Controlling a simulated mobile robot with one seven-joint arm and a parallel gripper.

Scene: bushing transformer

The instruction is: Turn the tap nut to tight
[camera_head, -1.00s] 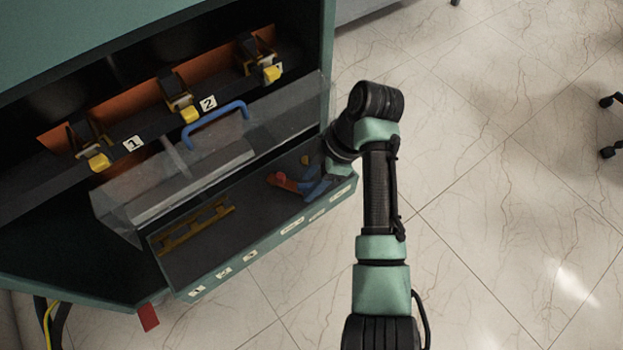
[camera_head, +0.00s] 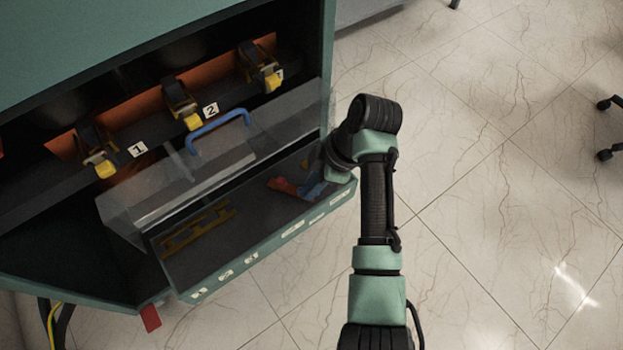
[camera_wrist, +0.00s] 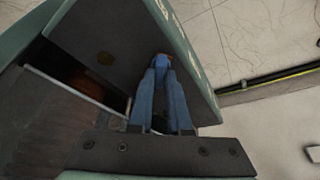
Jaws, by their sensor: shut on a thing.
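The tap nut appears to be the small orange-red part (camera_head: 282,186) on the dark sloping panel of the lower compartment. My gripper (camera_head: 305,189) has blue fingers and reaches in from the right, with its tips at this part. The nut's exact shape and angle are hidden by the fingers.
A clear cover with a blue handle (camera_head: 218,130) stands above the panel. Several yellow-tipped clamps (camera_head: 189,121) line the upper shelf. Brown-yellow bars (camera_head: 200,228) lie left on the panel. The green labelled rim (camera_head: 270,247) edges the panel. Open floor (camera_head: 500,220) lies right.

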